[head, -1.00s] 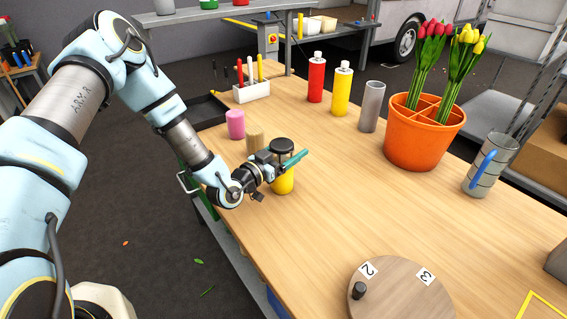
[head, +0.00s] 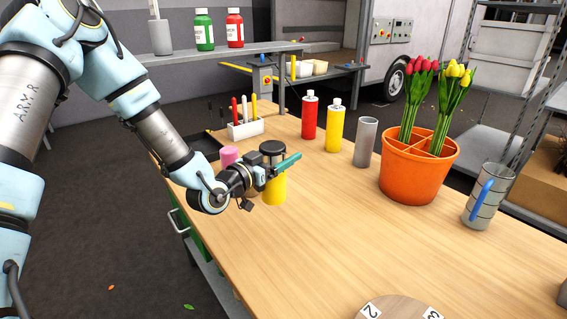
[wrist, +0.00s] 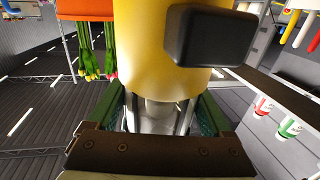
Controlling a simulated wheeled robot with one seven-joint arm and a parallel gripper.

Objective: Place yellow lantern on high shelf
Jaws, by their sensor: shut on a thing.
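The yellow lantern (head: 274,190), with a black top, is upright in my gripper (head: 282,166) near the left side of the wooden table. It appears raised a little above the tabletop. In the wrist view the lantern's yellow body (wrist: 145,50) fills the upper middle between the green fingers, with a dark block in front of part of it. My gripper is shut on its upper part. The grey high shelf (head: 270,50) is at the back, above table height, farther away than the lantern.
A pink cylinder (head: 229,154) and marker holder (head: 245,129) are behind my gripper. The orange tulip pot (head: 418,175) stands right.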

